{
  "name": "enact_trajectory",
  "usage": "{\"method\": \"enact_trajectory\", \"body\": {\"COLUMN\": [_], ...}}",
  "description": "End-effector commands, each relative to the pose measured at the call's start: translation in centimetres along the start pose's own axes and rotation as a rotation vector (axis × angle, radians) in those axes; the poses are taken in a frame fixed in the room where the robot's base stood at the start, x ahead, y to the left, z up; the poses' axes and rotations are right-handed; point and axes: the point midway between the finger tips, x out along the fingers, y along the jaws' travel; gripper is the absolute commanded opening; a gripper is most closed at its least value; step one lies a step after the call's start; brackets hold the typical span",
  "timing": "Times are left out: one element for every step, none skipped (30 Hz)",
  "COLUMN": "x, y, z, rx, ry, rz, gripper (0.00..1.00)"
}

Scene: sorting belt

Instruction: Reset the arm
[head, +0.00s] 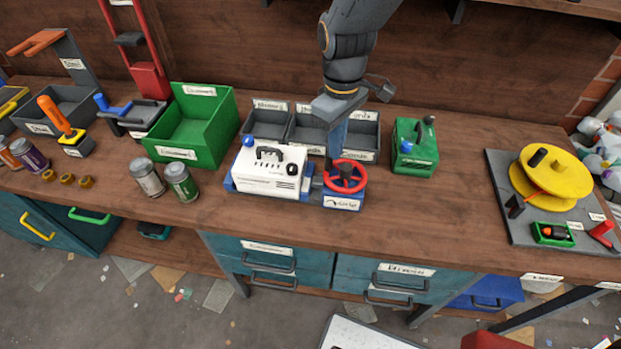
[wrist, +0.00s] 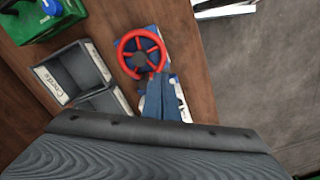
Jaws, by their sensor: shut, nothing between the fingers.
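My arm reaches down from the top of the head view over the workbench. My gripper (head: 332,158) points downward just behind and left of a red handwheel (head: 345,176). In the wrist view my gripper (wrist: 162,80) shows as two blue-grey fingers close together, with nothing between them. The red handwheel (wrist: 141,54) shows there just beyond the fingertips. I cannot tell whether the fingers touch the wheel or its blue base.
A white machine (head: 270,176) stands left of the wheel, with grey labelled bins (head: 312,132) behind. A green box (head: 415,148) is to the right, a green open bin (head: 203,128) and cans (head: 147,177) to the left.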

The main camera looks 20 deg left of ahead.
Motion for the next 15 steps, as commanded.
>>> {"method": "enact_trajectory", "body": {"x": [-0.8,-1.0,-1.4,-1.6,-1.9,-2.1,-2.2,-2.2,-2.2,-2.2,-2.1,-2.1,-2.1,-2.1,-2.1], "y": [0.0,0.0,0.0,0.0,0.0,0.0,0.0,0.0,0.0,0.0,0.0,0.0,0.0,0.0,0.0], "z": [0.0,0.0,0.0,0.0,0.0,0.0,0.0,0.0,0.0,0.0,0.0,0.0,0.0,0.0,0.0], "rx": [0.000,0.000,0.000,0.000,0.000,0.000,0.000,0.000,0.000,0.000,0.000,0.000,0.000,0.000,0.000], "ry": [0.001,0.001,0.001,0.001,0.001,0.001,0.001,0.001,0.000,0.000,0.000,0.000,0.000,0.000,0.000], "rz": [0.001,0.001,0.001,0.001,0.001,0.001,0.001,0.000,0.000,0.000,0.000,0.000,0.000,0.000,0.000], "gripper": [0.00,0.00,0.00,0.00,0.00,0.00,0.00,0.00,0.00,0.00,0.00,0.00,0.00,0.00,0.00]}}
